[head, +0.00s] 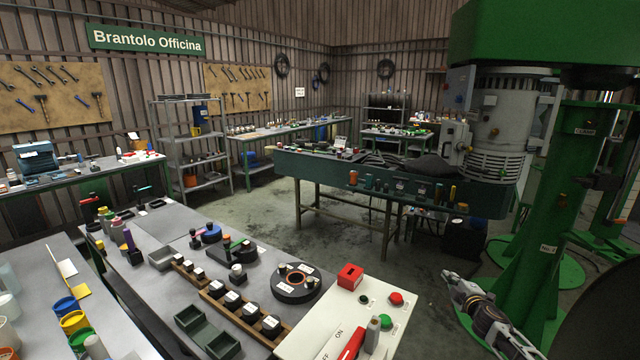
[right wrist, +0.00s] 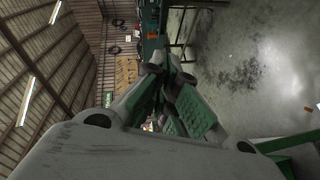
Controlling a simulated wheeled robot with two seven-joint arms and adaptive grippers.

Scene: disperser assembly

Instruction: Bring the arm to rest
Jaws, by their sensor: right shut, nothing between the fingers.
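My right gripper (head: 450,279) shows at the lower right of the head view, in the air just right of the white control panel (head: 318,338). It points up and to the left. In the right wrist view the fingers of the right gripper (right wrist: 166,62) come together, shut and empty. They touch nothing there, and the floor and a wall lie beyond them. My left gripper is in neither view.
The panel carries a red box (head: 350,276), buttons and a red switch lever. A bench with a black round fixture (head: 297,291) and wooden racks lies to its left. A green machine column (head: 556,220) stands right of my gripper. Open floor lies behind the panel.

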